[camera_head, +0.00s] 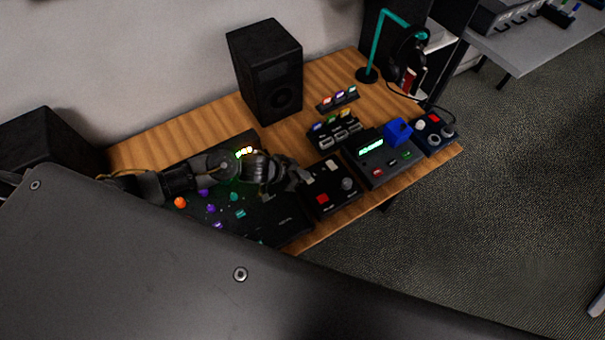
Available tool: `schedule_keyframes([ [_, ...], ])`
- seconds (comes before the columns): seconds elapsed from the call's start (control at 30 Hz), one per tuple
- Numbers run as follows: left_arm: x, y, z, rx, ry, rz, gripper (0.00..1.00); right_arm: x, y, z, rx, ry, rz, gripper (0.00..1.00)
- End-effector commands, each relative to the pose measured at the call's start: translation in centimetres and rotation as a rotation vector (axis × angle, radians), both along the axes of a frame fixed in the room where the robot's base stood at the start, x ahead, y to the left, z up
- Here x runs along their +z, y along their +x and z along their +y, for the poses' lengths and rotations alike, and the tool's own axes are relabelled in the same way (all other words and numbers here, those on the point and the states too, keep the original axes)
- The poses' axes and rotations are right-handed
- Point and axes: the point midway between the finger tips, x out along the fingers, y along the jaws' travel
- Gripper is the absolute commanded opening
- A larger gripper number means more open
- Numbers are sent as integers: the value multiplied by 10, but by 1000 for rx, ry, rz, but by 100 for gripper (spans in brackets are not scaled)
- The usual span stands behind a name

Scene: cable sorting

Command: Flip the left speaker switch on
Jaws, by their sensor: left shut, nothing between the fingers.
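My left gripper (301,180) comes in from the left over the black mixer (283,221) with coloured knobs. It is shut and empty, its tip at the left edge of a small black switch box (330,200) with a red button, light switches and a round knob. I cannot tell whether the tip touches a switch. The position of the switches is too small to read. One black speaker (265,70) stands at the back of the wooden table, and another black speaker (45,140) is at the far left. My right gripper is not in view.
Right of the switch box are a black device with a green display (378,160), a blue block (397,131) and a knob box (434,134). A teal headphone stand (384,40) is behind. My own dark body hides the lower left. The wooden table (450,152) ends at right.

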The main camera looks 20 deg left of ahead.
Motion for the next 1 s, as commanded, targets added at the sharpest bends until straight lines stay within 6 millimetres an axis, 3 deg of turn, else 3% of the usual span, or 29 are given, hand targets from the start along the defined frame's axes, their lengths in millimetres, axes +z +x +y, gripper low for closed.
schedule_keyframes([
  [0.17,9,0,-1,1,0,1,0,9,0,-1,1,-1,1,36],
  [0.43,51,-2,-5,-1,-1,1,0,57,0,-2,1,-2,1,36],
  [0.53,55,-17,6,-4,0,-2,0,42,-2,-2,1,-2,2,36],
  [0.8,93,-49,26,-5,1,-2,0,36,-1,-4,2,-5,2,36],
  [1.0,107,-60,33,-2,0,-1,0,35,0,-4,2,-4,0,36],
])
